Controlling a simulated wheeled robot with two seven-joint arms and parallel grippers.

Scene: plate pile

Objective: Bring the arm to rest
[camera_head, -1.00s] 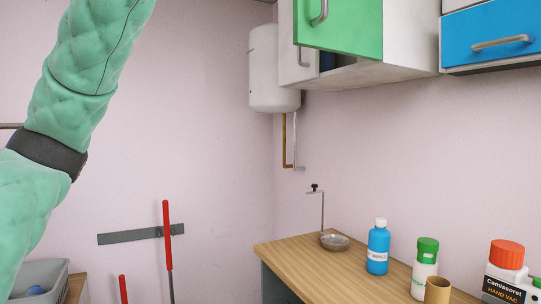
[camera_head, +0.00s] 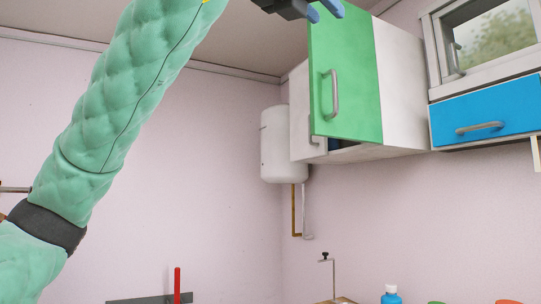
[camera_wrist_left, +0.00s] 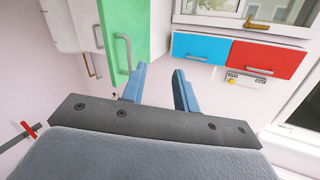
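My left arm, in a green quilted sleeve, rises from the lower left of the head view to its top edge. My left gripper (camera_head: 328,10) is at the top edge there, in front of the upper part of the green cabinet door (camera_head: 345,80), and is partly cut off. In the left wrist view my left gripper (camera_wrist_left: 160,88) has its two blue fingers apart with nothing between them. The green door also shows in the left wrist view (camera_wrist_left: 122,35), left of the fingers. My right gripper is not in view.
The green door stands open on a white wall cabinet (camera_head: 402,85). A blue drawer front (camera_head: 485,125) hangs to its right, below a window (camera_head: 490,45). A white water heater (camera_head: 282,150) is on the wall to the left. A blue bottle (camera_head: 391,296) shows at the bottom edge.

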